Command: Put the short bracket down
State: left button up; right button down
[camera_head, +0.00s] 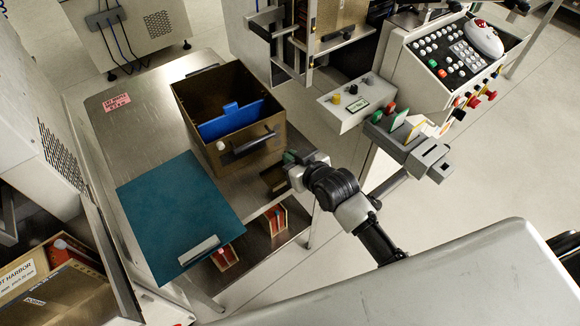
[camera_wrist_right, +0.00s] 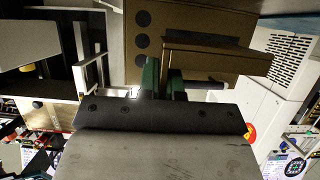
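A light grey bar-shaped piece (camera_head: 198,250), possibly the short bracket, lies on the front part of the blue-green mat (camera_head: 175,205). My right gripper (camera_head: 289,158) is at the table's right edge, beside the brown bin and well away from that piece. Its green fingers (camera_wrist_right: 162,76) show in the right wrist view, with a brown block-like shape (camera_wrist_right: 215,62) and a dark bar close by. I cannot tell whether the fingers hold anything or how far apart they are. My left gripper is not in view.
The brown bin (camera_head: 205,100) with a blue divider (camera_head: 230,120) stands on the metal table (camera_head: 120,130). A small dark brown thing (camera_head: 273,180) sits at the table's right edge. Red-and-wood holders (camera_head: 276,220) are on the lower shelf. A control console (camera_head: 425,60) stands at upper right.

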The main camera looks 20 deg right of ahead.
jog(key=shift+w+f, duration=0.25)
jog(key=shift+w, duration=0.25)
jog(key=shift+w+f, duration=0.1)
jog(key=shift+f, duration=1.8)
jog(key=shift+f, duration=0.15)
jog(key=c, duration=1.3)
grip_release()
